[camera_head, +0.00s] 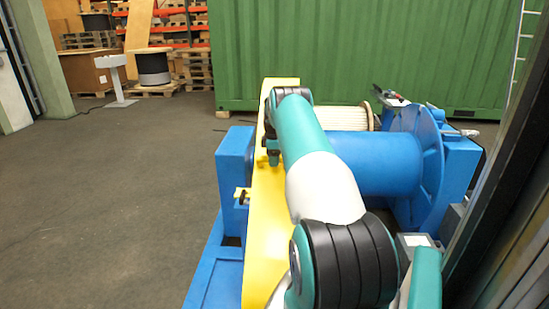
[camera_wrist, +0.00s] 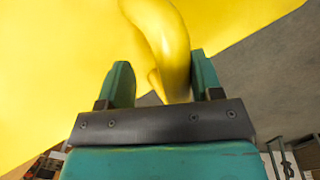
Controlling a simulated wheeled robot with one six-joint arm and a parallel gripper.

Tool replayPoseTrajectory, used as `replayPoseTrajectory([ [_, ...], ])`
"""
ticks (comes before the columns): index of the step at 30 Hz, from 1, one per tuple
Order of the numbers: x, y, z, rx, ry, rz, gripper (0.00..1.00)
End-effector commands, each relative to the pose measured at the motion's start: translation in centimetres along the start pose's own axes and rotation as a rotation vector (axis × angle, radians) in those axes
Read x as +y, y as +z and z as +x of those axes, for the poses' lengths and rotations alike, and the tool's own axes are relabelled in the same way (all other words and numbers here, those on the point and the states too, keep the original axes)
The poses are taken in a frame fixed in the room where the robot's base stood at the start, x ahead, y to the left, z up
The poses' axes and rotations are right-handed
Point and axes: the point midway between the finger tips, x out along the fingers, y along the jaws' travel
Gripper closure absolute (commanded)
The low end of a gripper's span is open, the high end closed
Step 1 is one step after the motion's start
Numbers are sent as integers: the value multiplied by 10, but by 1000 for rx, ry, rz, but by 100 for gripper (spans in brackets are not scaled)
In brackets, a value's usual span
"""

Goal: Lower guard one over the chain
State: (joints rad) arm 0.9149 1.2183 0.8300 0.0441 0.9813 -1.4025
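Guard one appears as the long yellow cover (camera_head: 262,225) along the blue machine in the head view. Its yellow surface (camera_wrist: 60,70) fills much of the wrist view. A curved yellow handle (camera_wrist: 174,50) rises from the guard and passes between the fingers of my gripper (camera_wrist: 163,80). The right finger is close against the handle; a gap shows at the left finger, so the fingers look open around it. In the head view my gripper (camera_head: 273,157) is small at the guard's upper part, partly hidden by my arm. The chain is not visible.
The blue drum (camera_head: 375,162) with its flange stands right of the guard, and a blue block (camera_head: 234,165) stands left. A green container (camera_head: 360,50) closes off the back. Open grey floor (camera_head: 110,200) lies to the left. A dark post (camera_head: 500,170) is at the right.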

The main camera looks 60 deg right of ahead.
Motion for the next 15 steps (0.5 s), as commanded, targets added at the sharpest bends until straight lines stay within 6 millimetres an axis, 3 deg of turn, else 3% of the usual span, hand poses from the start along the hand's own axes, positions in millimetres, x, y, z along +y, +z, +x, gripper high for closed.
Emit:
replayPoseTrajectory([
  [15, 2, -2, -7, 3, 7, -2, 45],
])
